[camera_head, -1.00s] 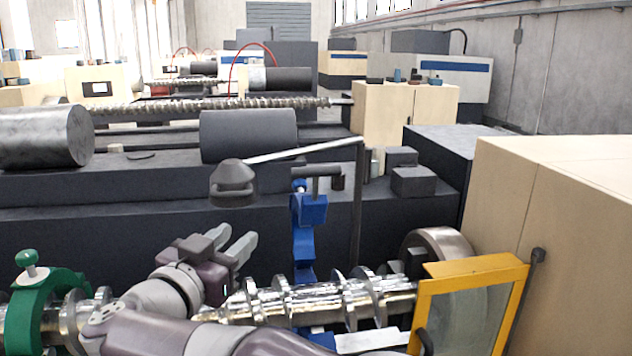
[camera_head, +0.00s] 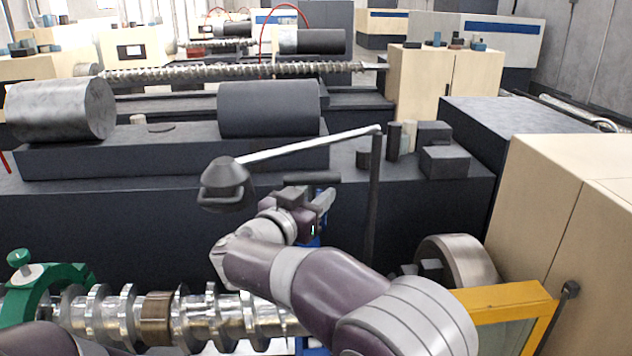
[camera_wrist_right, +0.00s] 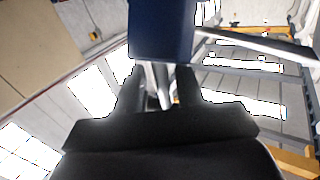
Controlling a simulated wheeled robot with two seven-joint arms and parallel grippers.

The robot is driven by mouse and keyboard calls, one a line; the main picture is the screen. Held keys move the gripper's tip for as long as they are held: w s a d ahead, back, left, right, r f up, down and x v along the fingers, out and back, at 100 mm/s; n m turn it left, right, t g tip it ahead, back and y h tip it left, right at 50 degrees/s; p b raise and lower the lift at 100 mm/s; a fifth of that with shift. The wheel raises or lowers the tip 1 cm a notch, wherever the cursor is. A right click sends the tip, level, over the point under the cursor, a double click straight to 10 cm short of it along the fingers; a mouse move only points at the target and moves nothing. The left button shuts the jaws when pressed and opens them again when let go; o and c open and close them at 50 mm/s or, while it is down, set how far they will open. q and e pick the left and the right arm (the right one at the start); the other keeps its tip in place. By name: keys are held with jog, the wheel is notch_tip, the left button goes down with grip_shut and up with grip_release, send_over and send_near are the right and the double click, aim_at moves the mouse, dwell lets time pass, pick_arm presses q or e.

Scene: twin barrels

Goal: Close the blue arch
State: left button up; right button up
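The blue arch (camera_head: 314,241) is mostly hidden behind my right arm in the head view. Only small blue parts show around the gripper, above the far side of the shiny screw shaft (camera_head: 205,318). My right gripper (camera_head: 325,203) is at the upper part of the arch. In the right wrist view a dark blue block of the arch (camera_wrist_right: 162,30) is just beyond the fingers. The fingers (camera_wrist_right: 160,90) are apart, with a thin silvery piece showing between them; contact cannot be told. My left gripper is out of view; part of my left arm shows at the bottom left.
A green arch (camera_head: 45,290) with a knob straddles the shaft at the left. A yellow-framed guard (camera_head: 505,298) stands at the right. A lamp (camera_head: 226,180) on a jointed pole hangs close to my right gripper. A beige cabinet (camera_head: 565,230) bounds the right side.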

jog(key=shift+w, duration=0.4)
jog(key=shift+s+a, duration=0.15)
jog(key=shift+a, duration=0.05)
jog(key=shift+s+a+r, duration=0.2)
jog(key=shift+s+r, duration=0.1)
jog(key=shift+s, duration=0.35)
jog(key=shift+c, duration=0.3)
jog(key=shift+d, duration=0.15)
jog(key=c, duration=0.5)
jog(key=shift+w+f, duration=0.1)
grip_shut()
pick_arm(q)
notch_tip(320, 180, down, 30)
jog(key=b, duration=3)
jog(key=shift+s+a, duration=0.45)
pick_arm(e)
jog(key=s+f+m+t+h, duration=0.3)
jog(key=s+f+m+h, duration=0.2)
jog(key=s+f, duration=1)
jog(key=shift+s+t, duration=0.15)
jog(key=shift+t, duration=0.15)
